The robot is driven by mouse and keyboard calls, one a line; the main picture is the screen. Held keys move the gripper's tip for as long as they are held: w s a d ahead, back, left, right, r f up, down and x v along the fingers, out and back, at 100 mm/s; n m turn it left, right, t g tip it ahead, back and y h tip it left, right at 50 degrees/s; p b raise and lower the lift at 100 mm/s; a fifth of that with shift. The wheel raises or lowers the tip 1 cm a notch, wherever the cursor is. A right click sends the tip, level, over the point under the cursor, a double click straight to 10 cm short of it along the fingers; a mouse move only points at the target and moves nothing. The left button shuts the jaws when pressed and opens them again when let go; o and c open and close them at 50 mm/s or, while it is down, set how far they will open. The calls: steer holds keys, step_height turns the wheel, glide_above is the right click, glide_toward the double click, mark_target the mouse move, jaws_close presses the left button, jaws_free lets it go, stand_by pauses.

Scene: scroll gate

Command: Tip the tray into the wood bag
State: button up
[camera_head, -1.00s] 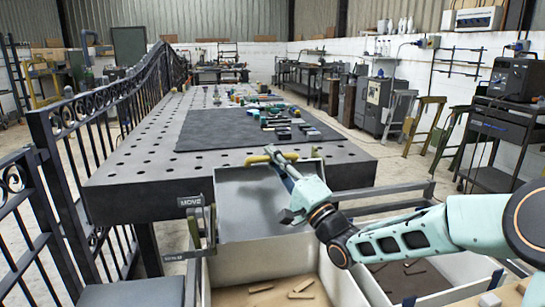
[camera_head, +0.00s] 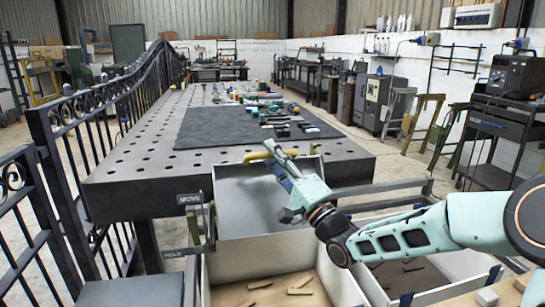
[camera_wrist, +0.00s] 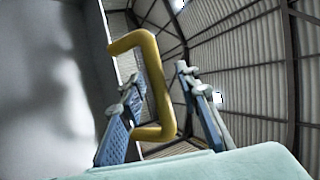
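The tray (camera_head: 245,207) is tipped up steeply at the near end of the workbench, its bare grey inside facing my head camera. A yellow handle (camera_head: 258,157) is at its top edge; it also shows in the wrist view (camera_wrist: 155,85). My gripper (camera_head: 277,165) is at this handle. In the wrist view my gripper (camera_wrist: 165,100) has its blue fingers apart, with the handle between them and gaps visible. Below the tray is a pale-walled container (camera_head: 345,285) with several wood pieces (camera_head: 300,284). No label shows which container is the wood bag.
A second container (camera_head: 452,265) with a dark floor and small pieces stands to the right, partly behind my arm. The perforated workbench (camera_head: 130,180) carries a dark mat (camera_head: 215,130) with several tools. A dark scroll gate (camera_head: 75,140) runs along the left. A "MOVE" sign (camera_head: 190,199) is beside the tray.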

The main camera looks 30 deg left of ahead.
steer(key=shift+d, duration=0.1)
steer(key=v, duration=1.2)
